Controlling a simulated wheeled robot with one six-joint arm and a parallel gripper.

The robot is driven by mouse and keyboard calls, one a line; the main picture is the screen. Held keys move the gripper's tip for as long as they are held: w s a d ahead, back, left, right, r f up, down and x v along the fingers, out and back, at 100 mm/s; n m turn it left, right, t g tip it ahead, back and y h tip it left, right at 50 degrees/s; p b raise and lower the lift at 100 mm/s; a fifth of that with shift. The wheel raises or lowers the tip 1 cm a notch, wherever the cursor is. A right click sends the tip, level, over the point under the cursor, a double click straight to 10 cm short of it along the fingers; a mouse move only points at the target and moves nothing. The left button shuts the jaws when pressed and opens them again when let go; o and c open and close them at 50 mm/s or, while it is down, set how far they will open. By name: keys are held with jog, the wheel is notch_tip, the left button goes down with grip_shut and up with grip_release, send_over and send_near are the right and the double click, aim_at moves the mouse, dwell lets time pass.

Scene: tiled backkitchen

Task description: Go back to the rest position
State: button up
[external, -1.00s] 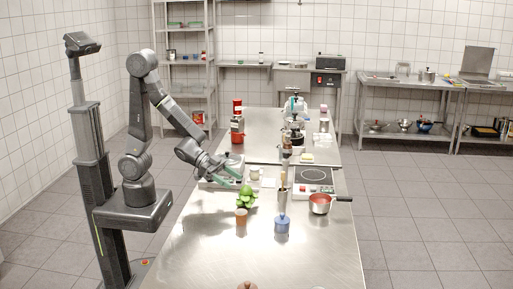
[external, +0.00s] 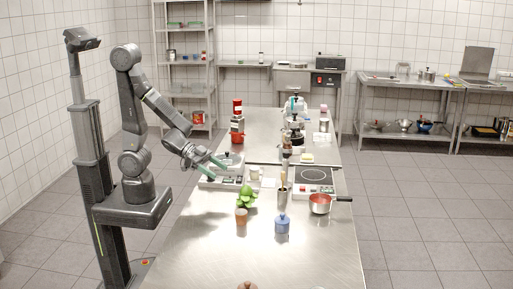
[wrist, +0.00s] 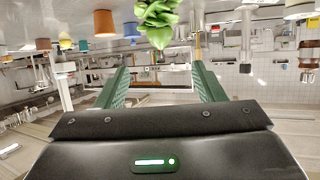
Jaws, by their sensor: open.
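My gripper (external: 216,170) is at the left edge of the steel table (external: 200,254), raised over the white appliance with a round plate (external: 222,182). Its green fingers are spread apart with nothing between them, as the wrist view also shows at the gripper (wrist: 160,84). The wrist picture appears upside down, with the tabletop along its top. My arm bends up from its base and then slopes down to the right toward the table.
A blue jar (external: 282,224), a red pan (external: 320,204) and a hob (external: 314,177) lie farther right. The table's front is mostly clear. A metal shelf (external: 184,75) stands behind.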

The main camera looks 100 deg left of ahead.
jog(key=b+x, duration=0.2)
jog(key=x, duration=0.9)
jog(key=shift+f, duration=0.1)
jog(key=shift+w+d+f, duration=0.15)
jog(key=shift+w+f, duration=0.1)
jog(key=shift+w, duration=0.15)
jog(key=shift+r, duration=0.15)
jog(key=shift+s+r, duration=0.1)
jog(key=shift+s, duration=0.05)
